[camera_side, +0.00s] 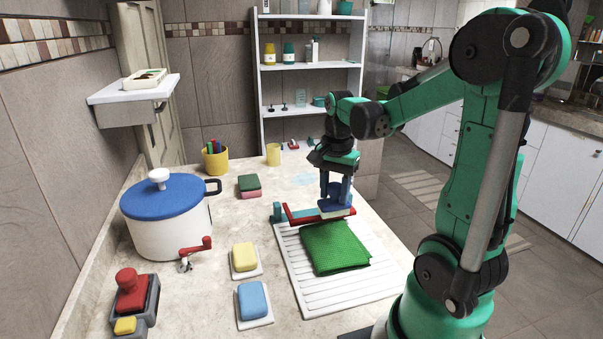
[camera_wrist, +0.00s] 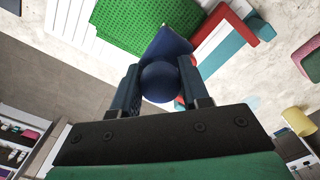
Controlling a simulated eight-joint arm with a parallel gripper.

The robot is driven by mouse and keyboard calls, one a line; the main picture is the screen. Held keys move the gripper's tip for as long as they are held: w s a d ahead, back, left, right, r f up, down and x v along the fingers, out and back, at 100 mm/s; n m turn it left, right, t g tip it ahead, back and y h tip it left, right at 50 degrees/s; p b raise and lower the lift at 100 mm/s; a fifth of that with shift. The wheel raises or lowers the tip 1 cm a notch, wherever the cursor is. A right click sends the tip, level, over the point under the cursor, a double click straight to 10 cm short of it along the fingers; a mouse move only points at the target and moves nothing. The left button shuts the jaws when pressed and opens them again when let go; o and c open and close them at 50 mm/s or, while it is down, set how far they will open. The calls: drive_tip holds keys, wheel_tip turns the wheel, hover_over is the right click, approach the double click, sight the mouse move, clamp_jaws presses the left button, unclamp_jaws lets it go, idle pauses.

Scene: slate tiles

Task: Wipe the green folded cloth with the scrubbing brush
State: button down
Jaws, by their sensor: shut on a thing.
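The green folded cloth (camera_side: 335,248) lies flat on a white ribbed board (camera_side: 310,295). It also shows at the top of the wrist view (camera_wrist: 135,22). My gripper (camera_side: 336,190) is over the far edge of the cloth, pointing down. It is shut on the scrubbing brush (camera_side: 337,211), which has a blue body and a pale underside. In the wrist view the brush's round dark blue knob (camera_wrist: 160,82) sits between the two fingers. I cannot tell whether the brush touches the cloth or hovers just above it.
A red and teal tool (camera_side: 298,216) lies close beside the brush. A yellow sponge (camera_side: 244,257) and a blue sponge (camera_side: 254,300) lie left of the board. A white pot with a blue lid (camera_side: 165,210) stands at the left. A yellow cup (camera_side: 273,154) stands farther back.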

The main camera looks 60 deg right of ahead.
drive_tip(key=shift+r, duration=1.65)
